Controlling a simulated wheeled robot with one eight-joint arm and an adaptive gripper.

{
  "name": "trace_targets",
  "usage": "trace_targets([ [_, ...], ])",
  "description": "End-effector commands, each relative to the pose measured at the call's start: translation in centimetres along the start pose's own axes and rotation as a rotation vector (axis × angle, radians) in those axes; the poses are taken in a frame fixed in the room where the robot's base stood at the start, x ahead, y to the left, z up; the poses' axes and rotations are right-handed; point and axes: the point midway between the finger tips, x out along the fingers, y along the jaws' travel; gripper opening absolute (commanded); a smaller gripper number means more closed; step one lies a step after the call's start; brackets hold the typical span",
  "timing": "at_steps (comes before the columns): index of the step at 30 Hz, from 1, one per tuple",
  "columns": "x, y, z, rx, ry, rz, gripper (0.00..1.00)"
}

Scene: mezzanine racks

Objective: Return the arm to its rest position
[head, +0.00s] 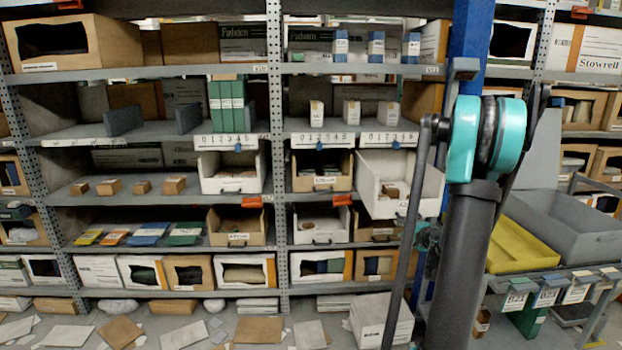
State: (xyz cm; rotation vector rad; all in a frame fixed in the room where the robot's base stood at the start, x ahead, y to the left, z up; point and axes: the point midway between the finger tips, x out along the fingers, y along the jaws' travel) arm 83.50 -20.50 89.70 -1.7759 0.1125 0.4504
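My arm (470,255) rises from the bottom of the head view, right of centre. Its dark grey link leads up to a teal joint (463,140) in front of a blue upright. A small teal and dark part of my arm (428,237) shows behind the link, on its left, at mid-height. My gripper's fingers cannot be made out; the arm's own links hide that area. I cannot see whether it holds anything.
Grey shelving (180,250) with cartons and bins fills the left and middle. An open white bin (400,204) juts out just left of my arm. A yellow tray (518,246) and a grey bin (570,226) stand on the right. Flat cardboard pieces (259,330) lie along the bottom.

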Motion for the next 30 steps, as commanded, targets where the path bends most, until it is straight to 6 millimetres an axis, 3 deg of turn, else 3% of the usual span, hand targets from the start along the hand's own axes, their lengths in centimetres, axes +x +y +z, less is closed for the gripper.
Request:
trace_targets([
  [1,-0.8,-0.5,2.7,-0.061,-0.042,0.033,0.33],
  [6,-4.2,-0.3,9.9,-0.267,-0.167,0.151,0.33],
  [15,-12.5,3.1,19.7,-0.632,-0.370,0.353,0.33],
  [22,-19.9,7.8,24.0,-0.907,-0.502,0.509,0.33],
  [27,-24.2,10.9,25.1,-1.065,-0.567,0.603,0.33],
  [30,-25.8,12.0,25.2,-1.120,-0.588,0.639,0.33],
])
